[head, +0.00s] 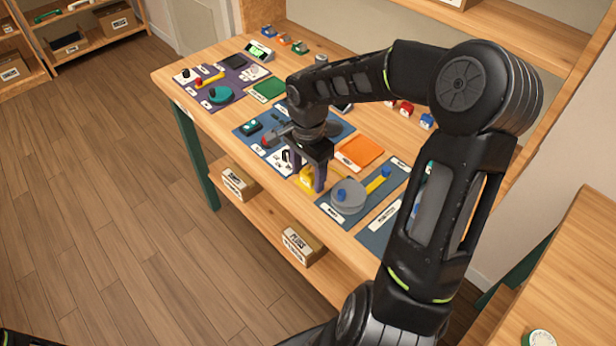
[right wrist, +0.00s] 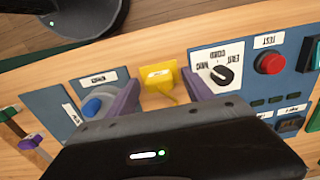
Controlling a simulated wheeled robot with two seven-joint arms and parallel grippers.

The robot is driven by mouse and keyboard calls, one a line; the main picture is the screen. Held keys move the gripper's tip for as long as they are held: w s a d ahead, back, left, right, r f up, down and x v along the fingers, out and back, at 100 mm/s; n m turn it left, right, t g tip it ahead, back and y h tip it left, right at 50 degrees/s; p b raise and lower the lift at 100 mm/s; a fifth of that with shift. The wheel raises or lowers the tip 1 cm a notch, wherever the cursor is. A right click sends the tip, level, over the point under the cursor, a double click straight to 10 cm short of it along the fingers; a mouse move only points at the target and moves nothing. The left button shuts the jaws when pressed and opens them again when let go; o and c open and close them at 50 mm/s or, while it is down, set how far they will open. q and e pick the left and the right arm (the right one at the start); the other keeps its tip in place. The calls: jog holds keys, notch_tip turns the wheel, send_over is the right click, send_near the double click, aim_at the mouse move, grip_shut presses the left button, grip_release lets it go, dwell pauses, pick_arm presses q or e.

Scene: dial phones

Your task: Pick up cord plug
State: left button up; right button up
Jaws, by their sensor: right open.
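A small yellow piece, which looks like the cord plug (head: 305,183), is at the front edge of the table by the blue mats. In the right wrist view the yellow piece (right wrist: 158,75) shows a flat top with a thin yellow strand beside it. My right gripper (head: 309,173) points down over it, open, with its two purple fingers on either side. In the wrist view my right gripper (right wrist: 157,90) has clear gaps between both fingers and the yellow piece. The gripper body hides part of the area behind it. My left gripper is not in view.
A grey round part with a blue knob (head: 348,196) stands close to the right of my gripper. A white panel with a black dial (right wrist: 222,72) and a red button (right wrist: 270,63) are on the other side. An orange cloth (head: 360,152) lies behind.

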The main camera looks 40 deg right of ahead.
dwell(0.4)
grip_shut()
dwell(0.5)
